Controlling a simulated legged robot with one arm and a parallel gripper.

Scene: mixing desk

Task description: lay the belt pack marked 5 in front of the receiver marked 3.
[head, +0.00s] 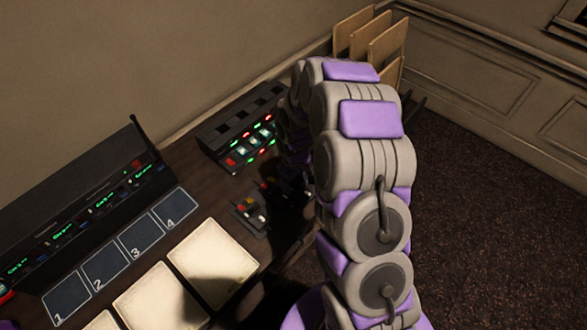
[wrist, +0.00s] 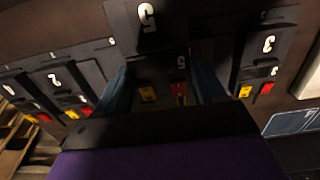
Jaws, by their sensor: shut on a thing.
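The belt pack marked 5 (wrist: 163,72) is between my gripper's two bluish fingers (wrist: 163,90) in the wrist view. The gripper is shut on it. Its large 5 appears upside down, and yellow and red parts show at its near end. I cannot tell whether it is clear of the desk. In the head view my arm hides the gripper. The receiver marked 3 seems to be the unit with a green display (head: 103,203) in the black rack at left. A dark square marked 3 (head: 142,236) lies in front of it and looks bare.
Other belt packs, marked 2 (wrist: 55,78) and 3 (wrist: 268,43), flank the held one. Squares 1 (head: 67,300), 2 (head: 105,266) and 4 (head: 174,208) look bare. Pale pads (head: 213,262) lie nearer. A black unit with red and green lights (head: 242,130) stands at the back.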

